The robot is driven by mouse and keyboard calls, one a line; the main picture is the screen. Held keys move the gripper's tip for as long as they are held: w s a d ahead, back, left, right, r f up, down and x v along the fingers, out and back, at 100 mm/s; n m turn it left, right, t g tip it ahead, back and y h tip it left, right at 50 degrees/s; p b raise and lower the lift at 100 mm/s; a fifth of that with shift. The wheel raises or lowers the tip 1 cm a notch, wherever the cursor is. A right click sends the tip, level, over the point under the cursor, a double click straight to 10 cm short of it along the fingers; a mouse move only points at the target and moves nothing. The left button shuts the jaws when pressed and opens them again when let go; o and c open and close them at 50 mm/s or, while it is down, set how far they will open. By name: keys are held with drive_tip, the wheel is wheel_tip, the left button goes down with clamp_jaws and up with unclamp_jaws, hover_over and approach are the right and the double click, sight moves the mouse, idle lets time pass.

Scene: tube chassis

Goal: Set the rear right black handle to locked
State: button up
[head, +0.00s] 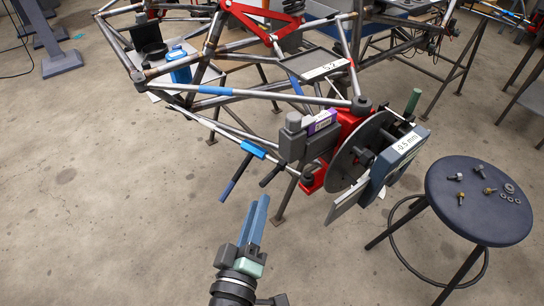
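A short black handle (271,175) sticks out down and left from the grey clamp block (296,138) at the wheel-side corner of the tube chassis. I cannot tell from this view which setting the black handle is in. My gripper (257,203), with blue fingers, is below and left of the black handle, apart from it, and holds nothing visible. Its fingers look close together, but their gap is not clear from this angle.
A brake disc (347,165) and a grey gauge plate labelled -0.5 mm (398,152) are right of the clamp. A round stool (475,222) with several bolts and washers stands at the right. Chassis tubes (215,91) extend up and left.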

sight(273, 173)
drive_tip(key=x, duration=1.1)
drive_tip(key=shift+r, duration=0.1)
clamp_jaws()
idle(1.1)
